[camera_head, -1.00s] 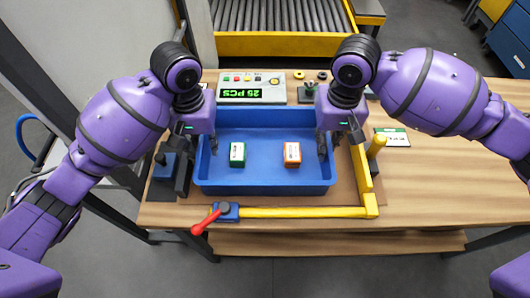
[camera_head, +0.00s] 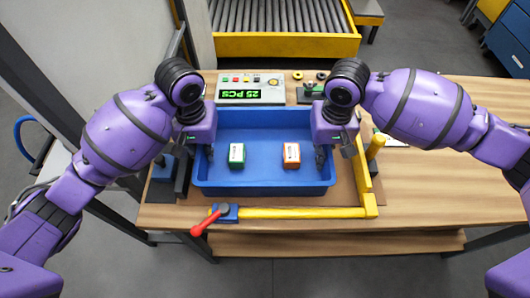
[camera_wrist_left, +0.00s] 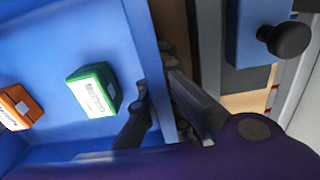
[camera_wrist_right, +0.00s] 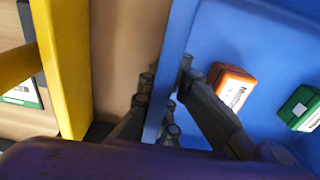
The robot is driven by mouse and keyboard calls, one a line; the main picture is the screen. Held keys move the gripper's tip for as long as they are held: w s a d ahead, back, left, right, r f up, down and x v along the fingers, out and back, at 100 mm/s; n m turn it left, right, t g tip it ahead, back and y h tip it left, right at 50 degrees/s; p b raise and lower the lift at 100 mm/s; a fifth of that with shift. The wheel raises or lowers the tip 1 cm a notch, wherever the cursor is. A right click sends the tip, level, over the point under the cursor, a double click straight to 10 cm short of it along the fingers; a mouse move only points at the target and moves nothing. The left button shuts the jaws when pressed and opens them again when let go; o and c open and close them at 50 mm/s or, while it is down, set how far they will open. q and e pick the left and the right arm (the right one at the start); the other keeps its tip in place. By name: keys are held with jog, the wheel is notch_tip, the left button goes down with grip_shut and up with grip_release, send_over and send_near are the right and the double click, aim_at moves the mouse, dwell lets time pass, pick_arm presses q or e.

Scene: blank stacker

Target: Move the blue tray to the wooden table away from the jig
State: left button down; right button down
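The blue tray (camera_head: 265,178) lies inside the jig on the wooden table (camera_head: 450,180). It holds a green box (camera_head: 237,155) and an orange box (camera_head: 292,155), set apart. My left gripper (camera_wrist_left: 158,78) is open at the tray's left wall, one finger inside and one outside. My right gripper (camera_wrist_right: 166,73) is open and straddles the right wall, its inner finger close to the wall. A gap shows between its outer finger and the wall. Whether any fingertip touches the tray is unclear. The outer left finger is partly hidden in the head view.
The jig has a yellow bar (camera_head: 290,213) in front with a red-handled clamp (camera_head: 205,224), and a yellow post (camera_head: 376,146) at right. A control box (camera_head: 251,88) stands behind. The right part of the table is largely clear. A roller conveyor (camera_head: 285,18) is behind.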

dwell(0.3)
